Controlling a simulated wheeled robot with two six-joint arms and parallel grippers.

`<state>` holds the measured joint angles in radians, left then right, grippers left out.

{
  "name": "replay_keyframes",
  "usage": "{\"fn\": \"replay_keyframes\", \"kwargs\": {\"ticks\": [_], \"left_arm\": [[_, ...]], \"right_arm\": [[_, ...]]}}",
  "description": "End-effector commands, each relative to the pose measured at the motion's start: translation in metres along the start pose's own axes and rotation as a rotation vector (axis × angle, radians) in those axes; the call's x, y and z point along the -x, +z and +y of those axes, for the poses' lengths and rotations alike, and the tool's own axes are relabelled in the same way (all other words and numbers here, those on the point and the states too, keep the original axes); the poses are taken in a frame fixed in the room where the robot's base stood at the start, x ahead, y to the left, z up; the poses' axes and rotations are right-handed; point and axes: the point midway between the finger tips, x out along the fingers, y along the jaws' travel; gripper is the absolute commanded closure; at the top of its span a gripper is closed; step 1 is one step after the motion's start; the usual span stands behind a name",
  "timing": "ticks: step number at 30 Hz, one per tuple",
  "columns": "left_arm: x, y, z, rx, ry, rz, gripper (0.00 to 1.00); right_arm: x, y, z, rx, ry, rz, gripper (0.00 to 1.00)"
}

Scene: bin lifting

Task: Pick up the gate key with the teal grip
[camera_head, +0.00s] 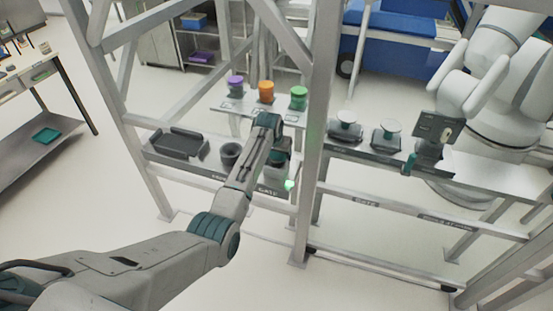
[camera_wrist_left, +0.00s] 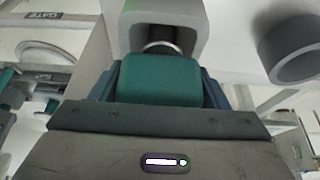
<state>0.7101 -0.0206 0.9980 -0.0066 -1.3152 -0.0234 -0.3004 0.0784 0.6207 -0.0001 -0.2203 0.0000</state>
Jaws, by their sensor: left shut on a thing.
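My left gripper (camera_head: 276,146) is at the left shelf of the frame, above a grey block. In the left wrist view, the gripper (camera_wrist_left: 160,85) is shut on the teal grip of the gate key (camera_wrist_left: 160,78), with a finger on either side. A silver round part shows just beyond the grip, at the opening of a grey housing (camera_wrist_left: 190,35). I cannot tell how far the key sits in that housing. In the head view my gripper mostly hides the key. My right gripper is not in view.
A dark cup (camera_head: 230,153) and a black tray (camera_head: 179,143) stand left of my gripper. Purple, orange (camera_head: 266,91) and green-topped pieces stand behind. A metal post (camera_head: 317,140) rises close on the right. Another teal handle (camera_head: 409,164) hangs by a panel farther right.

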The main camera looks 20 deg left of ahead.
Motion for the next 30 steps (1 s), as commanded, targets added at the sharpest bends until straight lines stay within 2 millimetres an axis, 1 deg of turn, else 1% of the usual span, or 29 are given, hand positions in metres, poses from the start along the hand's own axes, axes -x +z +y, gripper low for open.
{"fn": "replay_keyframes", "kwargs": {"ticks": [5, 8, 11, 15, 18, 21, 25, 30], "left_arm": [[0.002, -0.001, 0.0, 0.0, 0.0, 0.002, 0.6], [0.009, -0.005, 0.0, 0.0, 0.0, 0.004, 0.6], [0.025, -0.012, 0.0, 0.0, 0.0, 0.007, 0.6], [0.052, -0.023, 0.0, 0.0, 0.0, 0.007, 0.6], [0.069, -0.03, 0.0, 0.0, 0.0, 0.006, 0.6], [0.082, -0.035, 0.0, 0.0, 0.0, 0.004, 0.6], [0.091, -0.038, 0.0, 0.0, 0.0, 0.001, 0.6], [0.093, -0.039, 0.0, 0.0, 0.0, 0.0, 0.6]], "right_arm": [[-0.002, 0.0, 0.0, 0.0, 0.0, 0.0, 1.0], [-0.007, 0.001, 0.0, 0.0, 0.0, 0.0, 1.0], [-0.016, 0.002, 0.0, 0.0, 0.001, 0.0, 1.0], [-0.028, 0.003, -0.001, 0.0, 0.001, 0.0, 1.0], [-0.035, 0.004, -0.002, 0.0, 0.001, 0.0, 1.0], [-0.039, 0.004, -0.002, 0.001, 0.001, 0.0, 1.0], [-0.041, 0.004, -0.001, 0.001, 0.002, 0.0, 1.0], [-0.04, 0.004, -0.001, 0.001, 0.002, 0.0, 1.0]]}}
